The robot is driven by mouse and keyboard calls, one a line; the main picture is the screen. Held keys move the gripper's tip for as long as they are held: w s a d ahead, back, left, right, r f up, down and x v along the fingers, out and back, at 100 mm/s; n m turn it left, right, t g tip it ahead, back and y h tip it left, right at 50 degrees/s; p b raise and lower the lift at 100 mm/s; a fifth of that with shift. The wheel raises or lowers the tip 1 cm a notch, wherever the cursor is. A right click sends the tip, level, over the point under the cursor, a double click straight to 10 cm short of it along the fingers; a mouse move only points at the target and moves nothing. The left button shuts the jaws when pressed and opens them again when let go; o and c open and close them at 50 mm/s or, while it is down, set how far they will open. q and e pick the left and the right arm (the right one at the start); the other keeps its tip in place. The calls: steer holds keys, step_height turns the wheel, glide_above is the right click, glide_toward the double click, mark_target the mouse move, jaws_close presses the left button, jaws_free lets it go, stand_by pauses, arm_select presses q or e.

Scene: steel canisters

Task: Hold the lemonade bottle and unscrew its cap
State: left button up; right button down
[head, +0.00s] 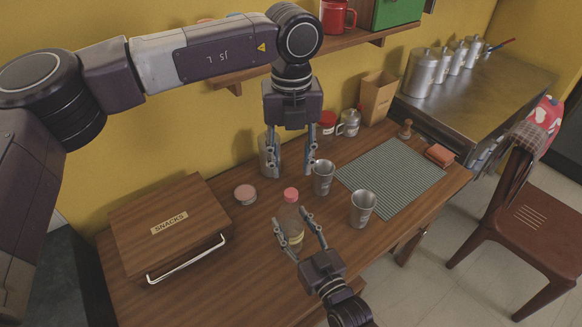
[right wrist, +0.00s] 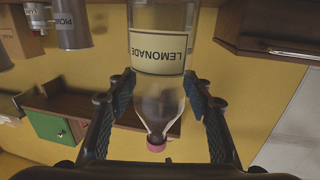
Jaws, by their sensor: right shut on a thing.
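The lemonade bottle (head: 291,226) is clear with a pale label and a pink-red cap (head: 291,194). It stands upright near the front of the wooden table. My right gripper (head: 291,215) is shut on the bottle's body from the front. In the right wrist view the bottle (right wrist: 160,105) appears upside down between the fingers, with its LEMONADE label and the cap (right wrist: 156,145) showing. My left gripper (head: 292,173) points down with its fingers apart and empty. In the head view its fingertips are just above the cap; the exact gap is unclear.
Two metal cups (head: 323,178) (head: 362,209) stand right of the bottle. A pink-topped tin (head: 245,194) and a wooden SNACKS box (head: 165,230) are at left. A steel canister (head: 266,160) stands behind my left gripper. A striped mat (head: 390,178) lies at right. A shelf (head: 350,45) is above.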

mark_target(291, 193)
arm_select(q)
steer(key=m, duration=0.6)
steer(key=shift+m, duration=0.4)
steer(key=m, duration=0.6)
steer(key=shift+m, duration=0.3)
steer(key=m, duration=0.6)
steer(key=shift+m, duration=0.4)
steer(key=m, duration=1.6)
steer(key=shift+m, duration=0.3)
steer(key=m, duration=0.6)
steer(key=shift+m, duration=0.3)
steer(key=shift+f, duration=4)
